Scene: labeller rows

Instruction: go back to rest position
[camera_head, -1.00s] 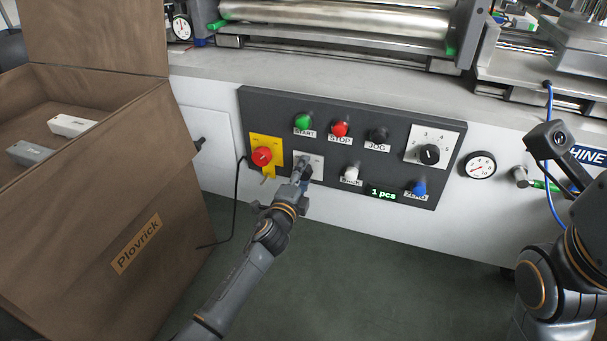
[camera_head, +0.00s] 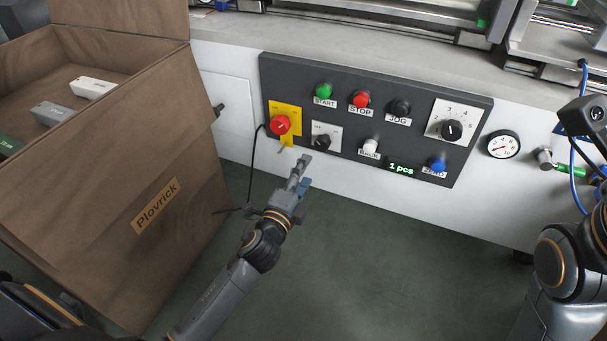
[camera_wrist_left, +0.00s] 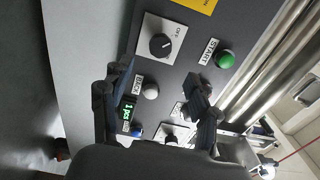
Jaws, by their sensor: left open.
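My left gripper (camera_head: 300,172) is open and empty, in front of and below the dark control panel (camera_head: 375,108), apart from it. In the left wrist view the two fingers of my left gripper (camera_wrist_left: 155,98) stand apart with the panel beyond them. A black rotary knob (camera_head: 322,142) on a white plate sits just above the gripper in the head view, and it also shows in the left wrist view (camera_wrist_left: 160,45). My right arm shows at the right edge; its gripper is not clearly in view.
A cardboard box (camera_head: 105,215) with grey and white packs stands at the left, close to my left arm. The panel carries a red emergency knob (camera_head: 280,124), green START (camera_head: 323,90), red STOP (camera_head: 361,98) and a display reading 1 pcs (camera_head: 402,168). Green floor lies clear below.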

